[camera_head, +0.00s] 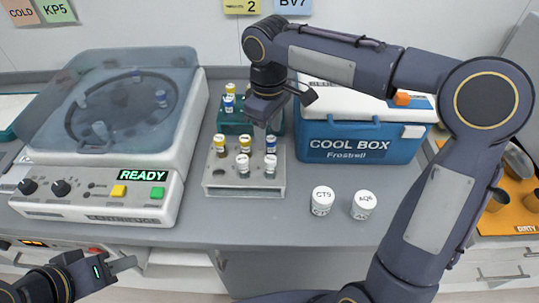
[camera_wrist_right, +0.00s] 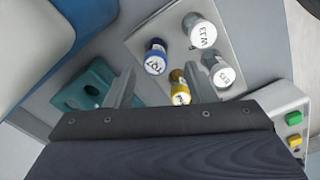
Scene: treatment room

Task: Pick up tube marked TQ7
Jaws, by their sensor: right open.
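The tube marked TQ7 (camera_wrist_right: 155,66) has a blue cap. It stands in the grey rack (camera_head: 214,188), and the blue-capped tube (camera_head: 270,144) at the rack's back right in the head view appears to be it. My right gripper (camera_wrist_right: 163,84) is open and empty above the rack, pointing down. In the wrist view TQ7 lies just beyond the fingertips, between their lines and apart from them. In the head view the right gripper (camera_head: 262,120) hangs just behind the blue cap. My left gripper (camera_head: 123,267) is low at the front left; its finger gap is unclear.
A yellow-capped tube (camera_wrist_right: 181,88) and white-capped tubes W13 (camera_wrist_right: 202,32) and E13 (camera_wrist_right: 222,74) stand close by. A teal rack (camera_head: 232,124) is behind. The cool box (camera_head: 355,143) is right, the centrifuge (camera_head: 90,190) left. Two white-capped jars (camera_head: 322,201) stand front right.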

